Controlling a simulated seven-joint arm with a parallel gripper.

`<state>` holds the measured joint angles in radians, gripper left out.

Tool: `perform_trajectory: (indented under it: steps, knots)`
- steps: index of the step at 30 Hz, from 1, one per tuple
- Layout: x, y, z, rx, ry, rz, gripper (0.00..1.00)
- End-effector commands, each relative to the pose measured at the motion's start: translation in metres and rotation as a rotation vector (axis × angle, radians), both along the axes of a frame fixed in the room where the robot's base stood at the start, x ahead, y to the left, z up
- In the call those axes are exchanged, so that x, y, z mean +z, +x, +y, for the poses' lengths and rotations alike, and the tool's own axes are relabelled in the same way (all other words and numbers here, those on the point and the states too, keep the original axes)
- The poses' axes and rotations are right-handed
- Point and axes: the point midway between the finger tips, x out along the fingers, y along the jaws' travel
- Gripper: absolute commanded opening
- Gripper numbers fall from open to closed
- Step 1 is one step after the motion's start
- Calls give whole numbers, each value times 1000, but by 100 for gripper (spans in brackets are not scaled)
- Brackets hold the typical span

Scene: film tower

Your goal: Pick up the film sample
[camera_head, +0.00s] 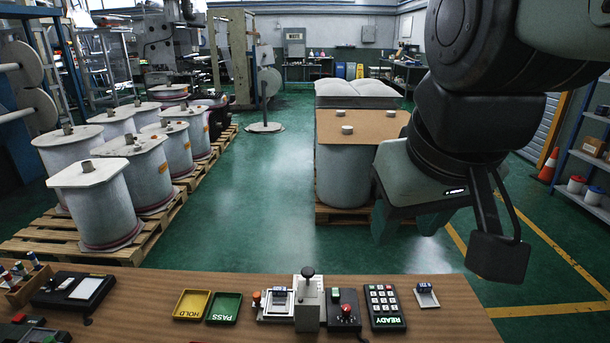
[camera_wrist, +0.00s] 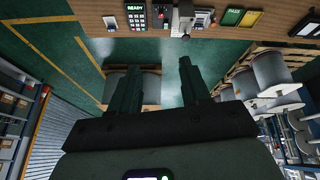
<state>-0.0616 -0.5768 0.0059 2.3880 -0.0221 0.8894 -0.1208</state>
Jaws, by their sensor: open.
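A small blue piece on a light plate (camera_head: 426,294), which looks like the film sample, lies at the right end of the wooden bench. The plate shows small in the wrist view (camera_wrist: 110,22). A similar blue piece (camera_head: 278,294) sits on the bench device left of the lever press; I cannot tell for sure which is the film sample. My gripper (camera_head: 409,232) hangs above and beyond the bench's far edge, apart from both pieces. Its two fingers are spread and empty in the wrist view (camera_wrist: 157,72).
The bench (camera_head: 240,328) carries a lever press (camera_head: 308,305), a red-button box (camera_head: 344,311), a READY keypad (camera_head: 384,308), and HOLD (camera_head: 192,305) and PASS (camera_head: 223,308) trays. Large film rolls (camera_head: 95,205) stand on pallets at left. Green floor lies open beyond the bench.

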Motion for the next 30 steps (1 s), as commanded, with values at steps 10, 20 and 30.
perform_trajectory:
  steps: [10,20,30]
  knots:
    - [-37,141,51,471,-173,156,47]
    - [-157,247,121,939,-274,279,47]
    - [-293,285,175,1303,-309,354,47]
